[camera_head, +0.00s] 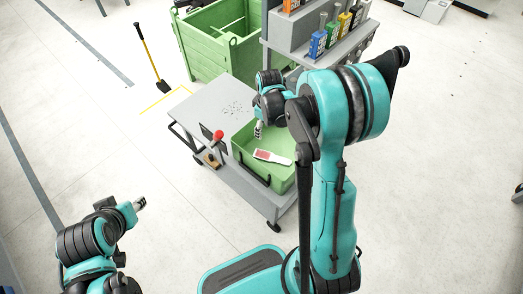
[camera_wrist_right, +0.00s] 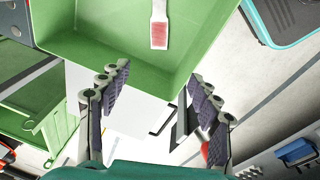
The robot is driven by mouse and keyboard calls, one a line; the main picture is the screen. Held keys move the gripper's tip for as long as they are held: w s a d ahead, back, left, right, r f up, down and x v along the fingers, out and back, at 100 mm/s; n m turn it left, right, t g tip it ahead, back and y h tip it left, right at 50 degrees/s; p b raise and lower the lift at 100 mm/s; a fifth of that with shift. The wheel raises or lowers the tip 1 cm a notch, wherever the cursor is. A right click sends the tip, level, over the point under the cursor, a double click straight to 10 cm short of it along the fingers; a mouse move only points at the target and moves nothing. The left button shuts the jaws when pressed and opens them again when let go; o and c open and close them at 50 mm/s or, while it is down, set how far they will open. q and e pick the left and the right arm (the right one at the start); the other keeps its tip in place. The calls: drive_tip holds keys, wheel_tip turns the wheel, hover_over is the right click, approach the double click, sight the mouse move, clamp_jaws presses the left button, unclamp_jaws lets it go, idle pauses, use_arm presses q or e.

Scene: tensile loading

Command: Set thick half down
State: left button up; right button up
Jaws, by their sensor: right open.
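A flat white piece with a red, rough-looking patch (camera_head: 271,157) lies on the floor of a green tray (camera_head: 280,142). The piece also shows at the top of the right wrist view (camera_wrist_right: 159,27), on the tray floor (camera_wrist_right: 90,45). My right gripper (camera_head: 258,131) is over the tray, close to the piece; in the right wrist view its fingers (camera_wrist_right: 158,80) are spread apart with nothing between them. My left gripper (camera_head: 140,203) is away from the tray at the lower left, small in view; its finger opening cannot be made out.
The tray stands on a grey cart (camera_head: 203,103) with small dark bits on its top. A red-knobbed device (camera_head: 217,135) is beside the tray. A large green bin (camera_head: 205,50) and a shelf with coloured bottles (camera_head: 318,43) stand behind. The floor at left is mostly clear.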

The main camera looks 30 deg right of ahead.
drive_tip(key=s+a+r+m+t, duration=0.1)
drive_tip(key=s+a+r+m, duration=0.1)
drive_tip(key=s+a+r, duration=0.3)
drive_tip(key=s+a+r+m+t, duration=0.1)
drive_tip(key=s+r+t, duration=0.15)
drive_tip(key=r, duration=0.45)
drive_tip(key=s+a+r+m+t, duration=0.2)
drive_tip(key=s+a+m, duration=0.1)
drive_tip(key=s, duration=0.7)
drive_tip(key=shift+s+a+r+m, duration=0.15)
drive_tip(key=shift+s+a+m, duration=0.15)
drive_tip(key=shift+a, duration=0.5)
